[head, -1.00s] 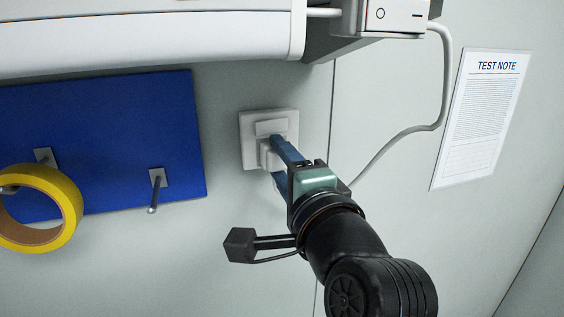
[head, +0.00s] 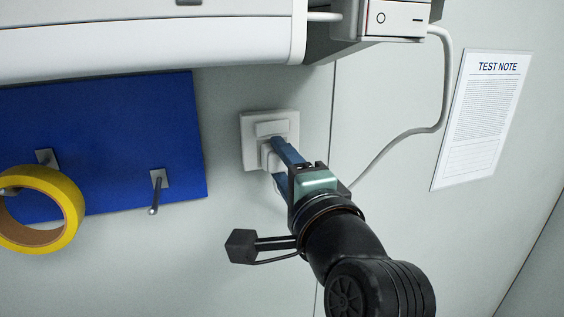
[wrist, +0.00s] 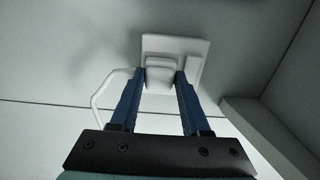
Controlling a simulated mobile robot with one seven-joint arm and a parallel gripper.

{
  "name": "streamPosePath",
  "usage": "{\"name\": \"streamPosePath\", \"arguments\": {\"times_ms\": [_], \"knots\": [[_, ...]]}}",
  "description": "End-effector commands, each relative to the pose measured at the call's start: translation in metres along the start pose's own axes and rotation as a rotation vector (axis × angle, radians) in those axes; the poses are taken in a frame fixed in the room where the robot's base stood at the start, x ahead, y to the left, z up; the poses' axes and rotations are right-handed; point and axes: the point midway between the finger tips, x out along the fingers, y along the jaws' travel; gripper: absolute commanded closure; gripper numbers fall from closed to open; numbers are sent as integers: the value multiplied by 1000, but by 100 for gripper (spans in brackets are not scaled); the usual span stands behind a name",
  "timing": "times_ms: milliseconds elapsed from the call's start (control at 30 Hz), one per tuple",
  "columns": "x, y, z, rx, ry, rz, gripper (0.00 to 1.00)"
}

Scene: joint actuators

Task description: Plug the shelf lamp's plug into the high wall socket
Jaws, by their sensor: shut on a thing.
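The white wall socket (head: 285,121) is a square plate on the grey wall, below the lamp housing. It also shows in the wrist view (wrist: 196,52). My gripper (head: 274,160) is at its lower part, with blue fingers. In the wrist view, the fingers (wrist: 160,78) are shut on the sides of the white plug (wrist: 160,64), which is up against the socket face. I cannot tell whether its pins are fully in. The plug (head: 267,157) is partly hidden by the fingers in the head view. The white cord (head: 395,140) runs from the lamp's switch box down behind my gripper.
The lamp housing (head: 150,40) and its switch box (head: 395,18) overhang above. A blue board (head: 110,130) with pegs and a yellow tape roll (head: 70,205) is at left. A test note (head: 480,120) hangs at right. The lower wall is clear.

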Motion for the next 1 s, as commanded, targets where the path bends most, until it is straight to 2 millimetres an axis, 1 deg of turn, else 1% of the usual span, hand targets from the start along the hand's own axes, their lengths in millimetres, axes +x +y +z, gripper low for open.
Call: {"name": "streamPosePath", "arguments": {"times_ms": [633, 667, 700, 833, 867, 1000], "knots": [[3, 0, 0, 0, 0, 0, 98], [3, 0, 0, 0, 0, -1, 52], [3, 0, 0, 0, 0, -1, 44], [3, -1, 0, 0, 0, -2, 21], [3, -1, 0, 0, 0, -3, 19], [2, -3, 0, -1, 1, -9, 19]]}}
